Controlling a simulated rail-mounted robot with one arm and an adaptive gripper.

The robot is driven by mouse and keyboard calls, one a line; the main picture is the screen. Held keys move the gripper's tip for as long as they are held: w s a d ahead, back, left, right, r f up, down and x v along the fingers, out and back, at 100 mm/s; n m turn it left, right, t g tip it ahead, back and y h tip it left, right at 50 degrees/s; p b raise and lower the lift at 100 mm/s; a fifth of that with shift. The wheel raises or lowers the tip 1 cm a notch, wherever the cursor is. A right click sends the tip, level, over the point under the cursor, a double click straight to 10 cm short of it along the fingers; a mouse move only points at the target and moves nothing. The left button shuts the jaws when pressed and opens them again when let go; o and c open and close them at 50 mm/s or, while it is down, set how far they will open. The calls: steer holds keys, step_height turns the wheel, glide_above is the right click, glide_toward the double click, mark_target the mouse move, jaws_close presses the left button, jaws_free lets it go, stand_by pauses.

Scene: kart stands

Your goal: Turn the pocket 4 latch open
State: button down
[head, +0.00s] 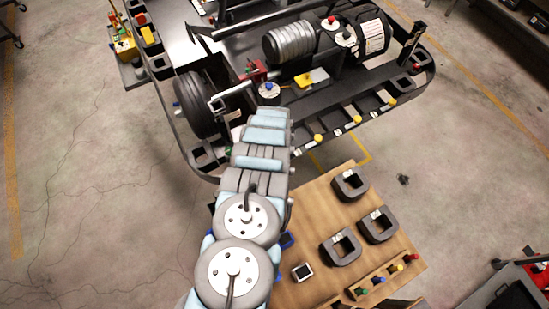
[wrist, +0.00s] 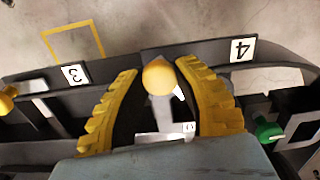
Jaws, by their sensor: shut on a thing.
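In the wrist view, the yellow-orange round latch knob (wrist: 158,77) sits on the dark rail between the upside-down number 4 tag (wrist: 243,49) and the number 3 tag (wrist: 75,74). My gripper (wrist: 158,73) has its yellow ridged fingers on both sides of this knob and is shut on it. A small white piece shows at the knob's lower right. The latch's turn angle is hard to tell. In the head view my arm hides the gripper and this knob.
A green knob (wrist: 267,130) is close to the right finger; another yellow knob (wrist: 6,99) is at the left edge. In the head view, yellow latch knobs (head: 358,119) line the kart's front rail. A wooden table (head: 318,205) with dark U-shaped blocks (head: 351,184) stands below.

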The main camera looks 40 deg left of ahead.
steer(key=n+b, duration=0.1)
steer(key=n, duration=0.1)
steer(key=n+b, duration=0.3)
steer(key=n, duration=0.1)
steer(key=shift+w+d+f+n, duration=0.1)
steer(key=shift+f+n, duration=0.15)
steer(key=shift+n, duration=0.05)
steer(key=n+b, duration=0.3)
steer(key=n, duration=0.2)
steer(key=shift+r+n, duration=0.15)
steer(key=shift+n, duration=0.25)
steer(key=c, duration=0.7)
jaws_free()
steer(key=shift+r, duration=0.15)
step_height(320, 180, up, 12)
